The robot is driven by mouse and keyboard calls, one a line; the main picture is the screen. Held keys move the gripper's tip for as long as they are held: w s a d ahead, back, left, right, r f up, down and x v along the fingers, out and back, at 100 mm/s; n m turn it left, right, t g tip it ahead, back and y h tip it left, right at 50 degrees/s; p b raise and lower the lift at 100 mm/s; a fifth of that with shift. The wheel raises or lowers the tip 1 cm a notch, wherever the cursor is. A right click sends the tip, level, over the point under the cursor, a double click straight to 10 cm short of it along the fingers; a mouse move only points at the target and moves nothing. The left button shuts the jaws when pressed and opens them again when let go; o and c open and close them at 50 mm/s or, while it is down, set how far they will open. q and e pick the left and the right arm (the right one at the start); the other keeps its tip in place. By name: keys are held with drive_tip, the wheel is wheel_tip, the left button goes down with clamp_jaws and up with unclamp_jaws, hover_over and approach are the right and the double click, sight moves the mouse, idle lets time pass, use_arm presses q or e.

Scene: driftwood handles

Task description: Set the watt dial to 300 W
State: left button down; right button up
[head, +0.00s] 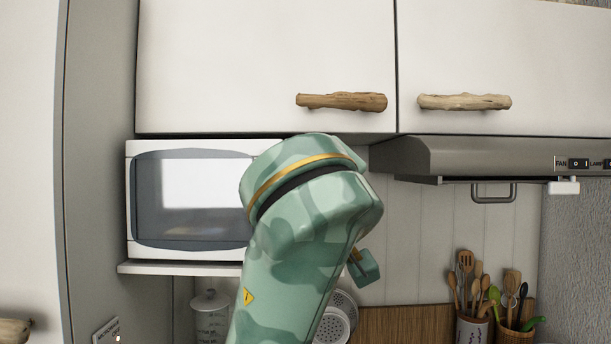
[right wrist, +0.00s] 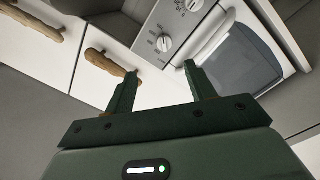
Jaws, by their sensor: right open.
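The white microwave (head: 190,146) sits on a shelf at the left in the head view. My camouflage-green arm hides its right side, including the control panel. In the right wrist view the grey panel (right wrist: 178,22) shows tilted, with one round dial (right wrist: 163,43) nearer the fingers and another (right wrist: 194,4) at the top edge. Their markings are too small to read, so I cannot tell which is the watt dial. My right gripper (right wrist: 160,80) is open and empty, its fingers apart from the dials. My left gripper is not in view.
Wall cabinets with driftwood handles (head: 341,102) hang just above the microwave. A range hood (head: 450,158) is to the right. The microwave door (right wrist: 240,62) and its pale handle (right wrist: 212,38) lie beside the panel. Utensil pots (head: 472,328) stand lower right.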

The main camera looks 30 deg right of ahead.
drive_tip(key=a+p+x, duration=0.1)
drive_tip(key=p+x, duration=0.2)
drive_tip(key=x, duration=1.3)
drive_tip(key=shift+w, duration=0.4)
drive_tip(key=shift+r, duration=0.15)
drive_tip(key=shift+y, duration=0.4)
drive_tip(key=c, duration=1)
